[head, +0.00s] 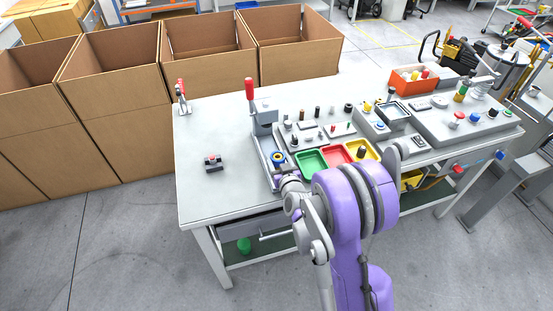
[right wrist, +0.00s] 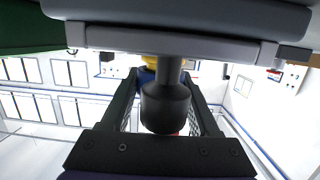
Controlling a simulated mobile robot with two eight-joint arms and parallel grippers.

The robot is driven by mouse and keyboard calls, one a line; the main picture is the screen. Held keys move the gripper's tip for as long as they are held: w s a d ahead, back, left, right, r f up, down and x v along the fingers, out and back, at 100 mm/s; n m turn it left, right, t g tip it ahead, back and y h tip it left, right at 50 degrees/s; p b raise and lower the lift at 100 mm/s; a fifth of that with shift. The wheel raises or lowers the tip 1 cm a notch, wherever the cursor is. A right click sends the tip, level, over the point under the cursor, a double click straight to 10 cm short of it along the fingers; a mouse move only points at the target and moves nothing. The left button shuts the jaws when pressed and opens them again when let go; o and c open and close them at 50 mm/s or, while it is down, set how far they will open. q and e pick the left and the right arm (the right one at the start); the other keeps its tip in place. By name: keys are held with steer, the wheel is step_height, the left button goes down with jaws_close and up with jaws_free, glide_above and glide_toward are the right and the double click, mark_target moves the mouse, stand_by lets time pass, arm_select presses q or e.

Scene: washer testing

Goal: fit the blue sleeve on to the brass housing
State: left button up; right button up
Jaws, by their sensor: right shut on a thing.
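The blue sleeve (head: 278,157) is a small ring at the base of the lever press (head: 264,122), with yellow brass colour showing in its middle. My right gripper (head: 283,171) is just in front of it, partly hidden by its own wrist. In the right wrist view its fingers reach either side of the blue sleeve (right wrist: 146,76), and it is shut on the sleeve. A bit of yellow, seemingly the brass housing (right wrist: 150,57), shows against the sleeve. A dark cylinder (right wrist: 165,108) in front hides much of the contact; how far they overlap cannot be told. My left gripper is out of view.
Green (head: 312,160), red (head: 336,152) and yellow (head: 372,146) trays stand right of the press. Several small parts and test units fill the bench's right side. Open cartons (head: 115,105) stand behind.

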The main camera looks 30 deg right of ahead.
steer(key=o, duration=1.4)
steer(key=shift+a, duration=0.1)
steer(key=shift+o, duration=0.2)
steer(key=shift+s, duration=0.1)
steer(key=v, duration=1)
steer(key=shift+s+a+r, duration=0.1)
steer(key=shift+s, duration=0.2)
